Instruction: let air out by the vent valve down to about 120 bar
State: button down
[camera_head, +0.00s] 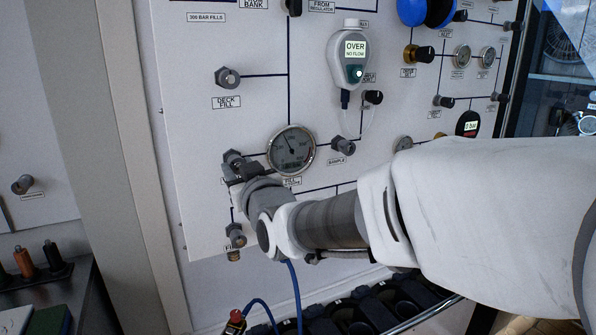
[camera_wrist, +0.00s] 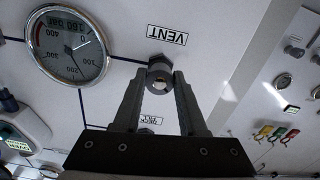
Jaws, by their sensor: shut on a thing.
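The vent valve's dark grey knob (camera_wrist: 160,66) sits on the white panel beside a label reading VENT, upside down in the wrist view. My gripper (camera_wrist: 160,84) has one finger on each side of this knob and is shut on it. In the head view my gripper (camera_head: 236,168) reaches the panel left of the round fill gauge (camera_head: 291,150), and my wrist partly hides the valve. The fill gauge also shows in the wrist view (camera_wrist: 68,46), where its digital display appears to read 160 bar.
A handheld meter (camera_head: 351,60) on the panel reads OVER, NO FLOW. A deck fill knob (camera_head: 227,77) is above my gripper, a sample knob (camera_head: 343,145) is right of the gauge, and a fitting (camera_head: 235,236) is below. A blue hose (camera_head: 296,295) hangs under my arm.

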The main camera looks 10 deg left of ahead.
jog(key=shift+c, duration=2.4)
grip_release()
jog(key=v, duration=1.7)
jog(key=shift+s+b, duration=0.2)
jog(key=shift+b, duration=0.15)
